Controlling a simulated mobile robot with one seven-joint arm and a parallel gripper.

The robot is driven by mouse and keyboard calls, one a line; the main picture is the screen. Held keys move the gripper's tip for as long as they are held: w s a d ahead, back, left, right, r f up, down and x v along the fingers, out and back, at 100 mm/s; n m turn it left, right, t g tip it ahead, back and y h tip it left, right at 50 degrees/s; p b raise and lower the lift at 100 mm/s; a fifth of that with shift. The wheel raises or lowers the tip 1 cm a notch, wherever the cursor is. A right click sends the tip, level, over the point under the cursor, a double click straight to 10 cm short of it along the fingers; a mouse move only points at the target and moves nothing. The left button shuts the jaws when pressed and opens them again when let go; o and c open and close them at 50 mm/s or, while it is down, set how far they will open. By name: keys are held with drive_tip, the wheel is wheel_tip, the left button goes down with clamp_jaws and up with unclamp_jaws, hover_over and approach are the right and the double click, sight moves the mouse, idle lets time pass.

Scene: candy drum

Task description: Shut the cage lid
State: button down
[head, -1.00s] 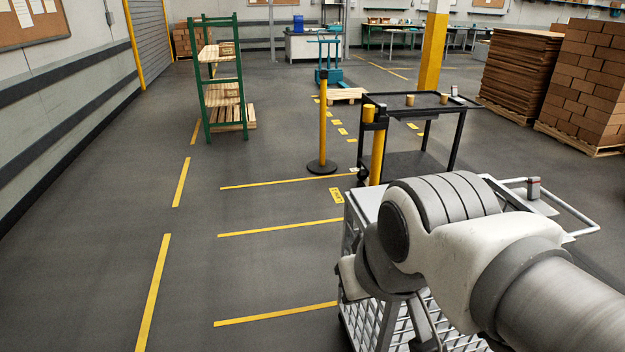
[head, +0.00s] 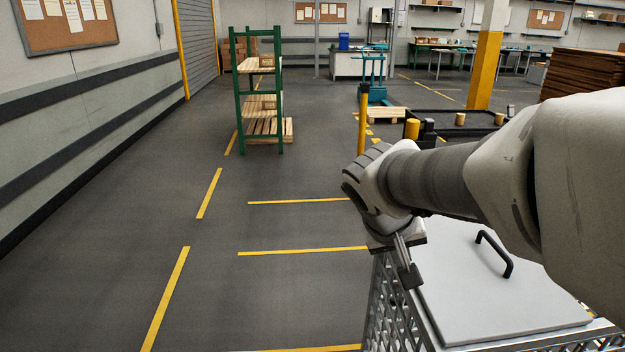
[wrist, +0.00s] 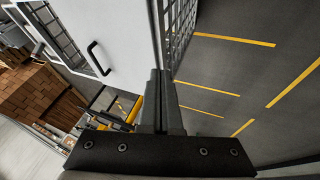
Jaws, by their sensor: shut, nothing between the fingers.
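The cage lid (head: 490,285) is a pale grey panel with a black bar handle (head: 496,254). It lies flat or nearly flat over the wire-mesh cage (head: 391,310) at the lower right of the head view; I cannot tell whether a small gap remains at its edges. In the wrist view the lid (wrist: 125,35), its handle (wrist: 98,58) and the mesh wall (wrist: 181,28) also show. My gripper (head: 410,276) is shut and empty, pointing down by the lid's left edge. Its closed fingers (wrist: 160,76) overlap that edge in the wrist view; contact is unclear. My arm hides the lid's far right part.
A black cart (head: 460,122) with a yellow post (head: 412,128) stands beyond the cage. A green rack (head: 240,95) stands further back. The floor left of the cage is clear.

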sight(515, 267)
drive_tip(key=w+f+h+b, duration=0.1)
drive_tip(key=w+f+b, duration=0.4)
drive_tip(key=w+f, duration=0.65)
drive_tip(key=w+d+f+b, duration=0.2)
drive_tip(key=w+d+f, duration=0.1)
drive_tip(key=d+f, duration=0.5)
drive_tip(key=shift+w+d, duration=0.3)
drive_tip(key=shift+d, duration=0.1)
drive_tip(key=d+p, duration=0.8)
drive_tip(key=d, duration=2.1)
drive_tip(key=shift+d+r, duration=0.15)
drive_tip(key=shift+d, duration=0.25)
drive_tip(key=shift+s+d+r, duration=0.1)
drive_tip(key=shift+d, duration=0.05)
